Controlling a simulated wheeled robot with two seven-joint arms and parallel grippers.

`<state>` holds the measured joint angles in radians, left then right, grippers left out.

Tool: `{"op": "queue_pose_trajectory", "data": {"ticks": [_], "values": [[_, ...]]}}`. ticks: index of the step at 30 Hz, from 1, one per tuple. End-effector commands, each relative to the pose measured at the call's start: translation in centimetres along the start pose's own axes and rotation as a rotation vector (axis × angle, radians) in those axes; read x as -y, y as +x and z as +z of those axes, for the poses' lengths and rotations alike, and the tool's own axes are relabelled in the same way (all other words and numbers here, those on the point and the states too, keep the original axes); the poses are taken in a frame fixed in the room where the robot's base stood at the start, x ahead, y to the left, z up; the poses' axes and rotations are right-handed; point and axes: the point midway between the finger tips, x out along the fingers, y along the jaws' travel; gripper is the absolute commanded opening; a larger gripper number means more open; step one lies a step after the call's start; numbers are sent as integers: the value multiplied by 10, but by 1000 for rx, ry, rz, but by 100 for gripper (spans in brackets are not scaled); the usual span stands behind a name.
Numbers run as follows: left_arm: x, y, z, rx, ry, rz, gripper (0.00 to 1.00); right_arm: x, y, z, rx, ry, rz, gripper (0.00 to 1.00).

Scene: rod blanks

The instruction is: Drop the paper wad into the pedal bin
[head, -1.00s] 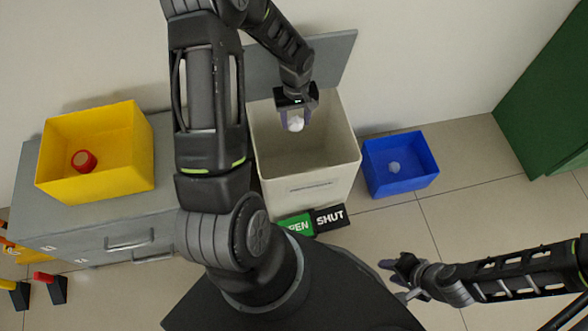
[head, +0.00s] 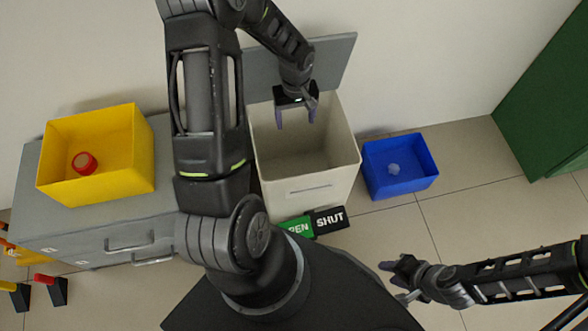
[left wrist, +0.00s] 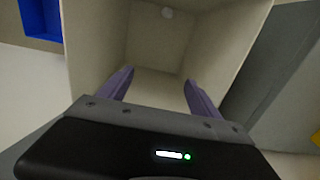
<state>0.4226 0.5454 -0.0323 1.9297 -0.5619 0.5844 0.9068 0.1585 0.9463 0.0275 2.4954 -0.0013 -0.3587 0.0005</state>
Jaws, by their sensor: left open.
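The pedal bin (head: 308,190) is cream, with its grey lid (head: 335,62) standing raised at the back. My left gripper (head: 296,122) is over the bin's mouth, open and empty, fingers pointing down. In the left wrist view the two purple fingers (left wrist: 158,90) are spread apart above the bin's inside (left wrist: 165,50). In the head view the wad is hidden. My right gripper (head: 392,281) is off to the lower right, away from the bin; its jaw opening is unclear.
A green pedal (head: 298,228) and a black SHUT pedal (head: 330,220) are at the bin's front. A yellow box (head: 130,180) with a red ring-like object (head: 84,163) sits on a grey cabinet (head: 165,140).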

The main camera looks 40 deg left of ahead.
Motion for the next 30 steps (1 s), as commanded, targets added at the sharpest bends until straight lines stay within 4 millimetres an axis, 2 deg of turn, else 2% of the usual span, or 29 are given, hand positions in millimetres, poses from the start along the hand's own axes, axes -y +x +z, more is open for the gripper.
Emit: {"op": "queue_pose_trajectory", "data": {"ticks": [6,12,30], "values": [[-1,-40,0,-3,0,3,73,4,-10,0,0,-1,0,36],[0,-61,0,0,-1,1,73,5,-13,0,0,-1,0,36],[0,-62,0,0,-1,1,73,5,-13,0,0,-1,0,36]]}}
